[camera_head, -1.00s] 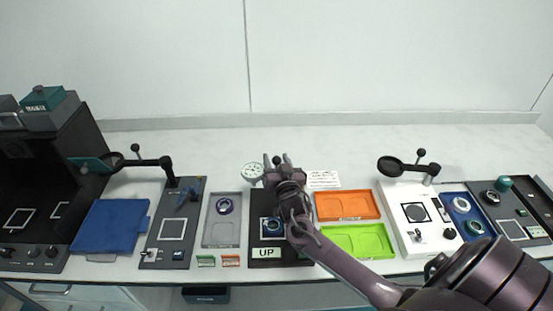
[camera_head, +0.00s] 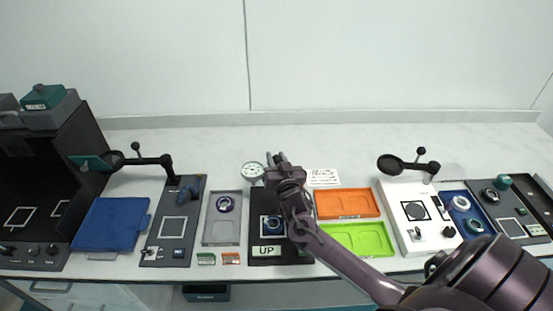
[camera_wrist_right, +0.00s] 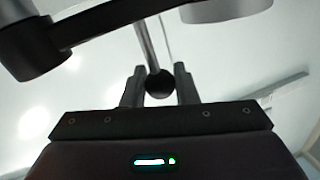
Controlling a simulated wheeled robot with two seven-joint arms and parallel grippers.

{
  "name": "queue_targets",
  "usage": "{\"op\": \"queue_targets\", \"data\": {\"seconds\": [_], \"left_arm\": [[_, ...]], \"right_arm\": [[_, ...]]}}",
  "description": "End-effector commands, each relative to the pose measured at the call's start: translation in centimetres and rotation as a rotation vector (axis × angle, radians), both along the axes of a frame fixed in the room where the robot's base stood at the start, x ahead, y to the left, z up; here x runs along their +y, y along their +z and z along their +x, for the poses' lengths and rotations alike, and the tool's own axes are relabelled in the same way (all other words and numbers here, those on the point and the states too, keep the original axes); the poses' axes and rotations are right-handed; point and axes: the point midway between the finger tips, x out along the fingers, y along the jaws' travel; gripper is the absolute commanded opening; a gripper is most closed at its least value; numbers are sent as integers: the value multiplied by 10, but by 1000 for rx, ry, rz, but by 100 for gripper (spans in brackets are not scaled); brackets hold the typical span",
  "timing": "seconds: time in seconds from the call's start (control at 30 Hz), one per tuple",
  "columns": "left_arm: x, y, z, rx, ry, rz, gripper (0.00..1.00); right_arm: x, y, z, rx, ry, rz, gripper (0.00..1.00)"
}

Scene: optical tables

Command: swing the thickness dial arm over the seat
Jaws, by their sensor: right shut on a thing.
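The thickness dial (camera_head: 252,171) is a round white gauge at the back left of a black base (camera_head: 258,205). The seat (camera_head: 271,226), a dark square with a ringed round piece on it, lies on that base, in front of the dial and partly beside my forearm. My right gripper (camera_head: 277,158) is behind the seat, shut on the dial arm's knob. In the right wrist view the black ball knob (camera_wrist_right: 159,83) on its thin rod sits between the fingers. The dark dial arm (camera_wrist_right: 95,22) crosses above. My left gripper is not in view.
An "UP" label (camera_head: 267,251) is at the base's front. A grey tray (camera_head: 222,235) stands left; orange (camera_head: 345,204) and green (camera_head: 357,239) trays stand right. A white station with a lens arm (camera_head: 400,165) is farther right.

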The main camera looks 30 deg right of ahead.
Motion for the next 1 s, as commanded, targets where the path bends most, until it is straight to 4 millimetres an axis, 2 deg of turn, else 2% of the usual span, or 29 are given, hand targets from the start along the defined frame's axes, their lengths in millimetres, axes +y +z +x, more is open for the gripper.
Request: {"op": "queue_targets", "data": {"seconds": [0.27, 0.57, 1.0], "left_arm": [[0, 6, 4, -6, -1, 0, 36], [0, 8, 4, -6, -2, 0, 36], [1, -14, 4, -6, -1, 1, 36]], "right_arm": [[4, 1, -10, 2, 145, -3, 0], [11, 0, -29, 2, 418, -4, 0], [13, -3, -57, 1, 811, -3, 0]]}}
